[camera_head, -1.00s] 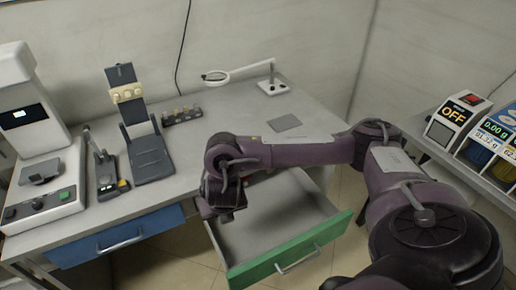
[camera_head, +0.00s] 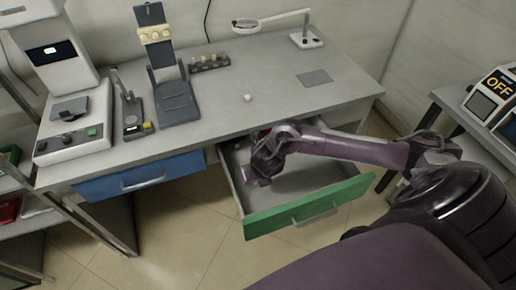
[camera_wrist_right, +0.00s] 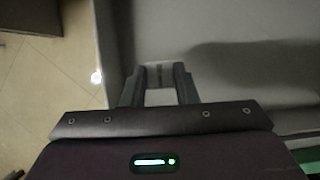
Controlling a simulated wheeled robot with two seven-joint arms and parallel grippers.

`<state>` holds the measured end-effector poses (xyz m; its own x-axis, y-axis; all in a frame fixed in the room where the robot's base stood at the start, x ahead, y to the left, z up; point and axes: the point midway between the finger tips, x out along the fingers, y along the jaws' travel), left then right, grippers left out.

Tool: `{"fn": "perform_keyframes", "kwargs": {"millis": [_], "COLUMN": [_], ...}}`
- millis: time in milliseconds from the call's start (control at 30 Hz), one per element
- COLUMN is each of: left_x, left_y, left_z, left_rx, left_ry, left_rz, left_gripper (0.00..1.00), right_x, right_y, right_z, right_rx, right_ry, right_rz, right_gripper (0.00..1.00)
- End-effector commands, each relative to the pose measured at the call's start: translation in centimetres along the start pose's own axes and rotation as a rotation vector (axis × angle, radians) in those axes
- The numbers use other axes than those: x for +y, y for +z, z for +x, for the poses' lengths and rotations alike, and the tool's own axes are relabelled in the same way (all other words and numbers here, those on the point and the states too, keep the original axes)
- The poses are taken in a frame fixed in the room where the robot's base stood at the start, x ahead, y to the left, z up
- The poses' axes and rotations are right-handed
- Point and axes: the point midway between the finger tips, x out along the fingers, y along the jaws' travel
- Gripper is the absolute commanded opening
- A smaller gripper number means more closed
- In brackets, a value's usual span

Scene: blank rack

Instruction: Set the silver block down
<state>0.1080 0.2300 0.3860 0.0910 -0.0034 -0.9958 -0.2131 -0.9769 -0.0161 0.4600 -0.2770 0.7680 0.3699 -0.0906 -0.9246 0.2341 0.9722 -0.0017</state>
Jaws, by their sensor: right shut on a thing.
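My right gripper (camera_head: 262,178) is inside the open drawer with the green front (camera_head: 312,208), towards its left side. In the right wrist view, the gripper (camera_wrist_right: 160,72) is shut on a small grey block, the silver block (camera_wrist_right: 159,74), held between the fingertips. The pale drawer floor shows around the fingers. I cannot tell whether the block touches the floor. In the head view the block is hard to make out against the gripper. My left gripper is not in view.
The drawer's left wall (camera_wrist_right: 112,50) is close to the fingers; room is free to the right. On the grey table (camera_head: 225,120) are a small white ball (camera_head: 248,98), a flat grey plate (camera_head: 314,77), a magnifier lamp (camera_head: 306,40) and several devices. A blue drawer (camera_head: 140,175) is shut.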

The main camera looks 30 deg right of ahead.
Motion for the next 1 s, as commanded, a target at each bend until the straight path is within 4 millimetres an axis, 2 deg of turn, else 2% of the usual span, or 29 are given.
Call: {"fn": "perform_keyframes", "kwargs": {"millis": [33,100,333,533,967,1000], "left_x": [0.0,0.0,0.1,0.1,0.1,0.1], "left_y": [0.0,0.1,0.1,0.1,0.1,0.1], "left_z": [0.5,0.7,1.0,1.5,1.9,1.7], "left_rx": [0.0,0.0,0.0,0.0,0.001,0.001], "left_ry": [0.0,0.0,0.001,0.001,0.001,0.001], "left_rz": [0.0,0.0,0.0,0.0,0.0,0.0], "left_gripper": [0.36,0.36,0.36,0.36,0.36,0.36], "right_x": [0.0,0.0,0.1,0.1,0.1,0.1], "right_y": [-0.6,-1.0,-1.7,-2.8,-3.1,-3.1], "right_z": [1.3,2.4,4.2,6.9,7.8,7.6], "right_rx": [0.002,0.001,0.001,0.0,-0.002,-0.001], "right_ry": [0.0,0.0,0.001,0.002,0.001,0.001], "right_rz": [0.002,0.003,0.002,0.002,0.001,0.001], "right_gripper": [0.01,0.01,0.01,0.01,0.01,0.32]}}
